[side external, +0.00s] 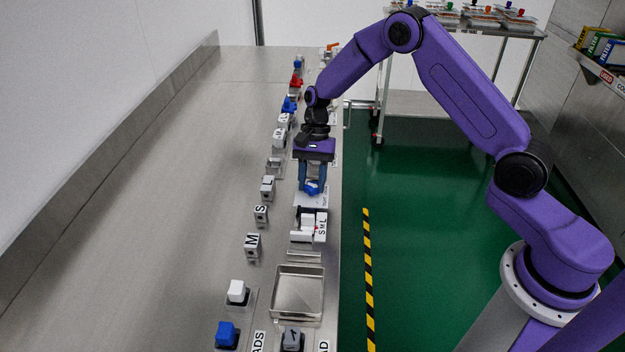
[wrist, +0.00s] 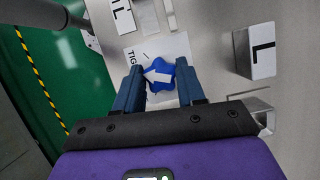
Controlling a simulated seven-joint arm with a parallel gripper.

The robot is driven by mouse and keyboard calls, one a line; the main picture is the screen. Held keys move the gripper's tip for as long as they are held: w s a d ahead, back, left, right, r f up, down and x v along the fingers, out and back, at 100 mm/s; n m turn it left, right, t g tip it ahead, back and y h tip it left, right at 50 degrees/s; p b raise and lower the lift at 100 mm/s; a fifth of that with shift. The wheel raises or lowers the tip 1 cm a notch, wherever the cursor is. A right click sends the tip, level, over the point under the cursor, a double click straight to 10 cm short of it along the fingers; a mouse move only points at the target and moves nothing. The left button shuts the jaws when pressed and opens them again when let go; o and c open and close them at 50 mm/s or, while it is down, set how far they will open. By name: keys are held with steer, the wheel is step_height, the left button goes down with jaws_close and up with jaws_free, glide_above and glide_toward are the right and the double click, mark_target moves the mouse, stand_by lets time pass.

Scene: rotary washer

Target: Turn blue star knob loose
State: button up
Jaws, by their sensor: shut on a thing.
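In the side external view the knob (side external: 312,188) is at the front edge of the steel bench, below my gripper. My gripper (wrist: 160,82) points down at it, with one finger on each side. The fingers are shut on the knob, which hides part of their tips. The same gripper (side external: 312,180) shows in the side external view.
Lettered blocks, such as an L block (wrist: 263,50) and an M block (side external: 252,245), stand close by on the bench. A steel tray (side external: 298,292) lies nearer the camera. Red (side external: 296,81) and other blue (side external: 289,104) knobs stand farther back. Green floor lies beyond the bench edge.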

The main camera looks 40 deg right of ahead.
steer(key=n+h, duration=0.1)
steer(key=n, duration=0.2)
steer(key=n+g+h, duration=0.1)
steer(key=n, duration=0.3)
steer(key=shift+w+a+h, duration=0.1)
steer(key=shift+h, duration=0.2)
steer(key=n+h, duration=0.1)
steer(key=n, duration=0.3)
steer(key=shift+a+n+h, duration=0.1)
steer(key=shift+n+h, duration=0.9)
steer(key=shift+n, duration=1.1)
steer(key=o, duration=1.1)
steer(key=shift+c, duration=0.2)
steer(key=v, duration=1.7)
steer(key=shift+r, duration=0.2)
